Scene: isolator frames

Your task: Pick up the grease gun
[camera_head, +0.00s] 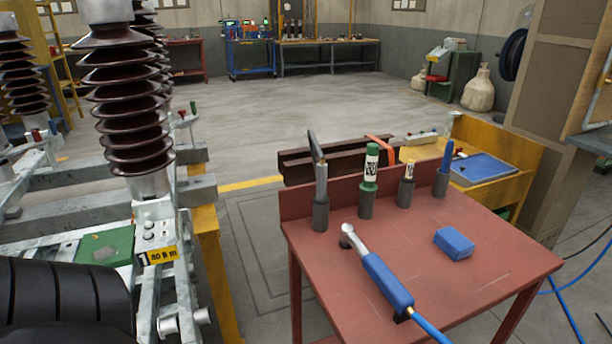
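Several tools stand upright in dark round holders along the back edge of the red table (437,275). At the left is a grey tool with a dark angled top (321,175). A blue-handled ratchet-like tool (386,280) with a blue hose lies on the tabletop.
A blue block (454,243) lies on the table's right half. Ribbed brown insulators (130,105) on a metal frame stand at the left. A yellow cart (515,185) with a blue tray is behind the table. Open floor (255,105) lies beyond; blue hose (568,310) is at the right.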

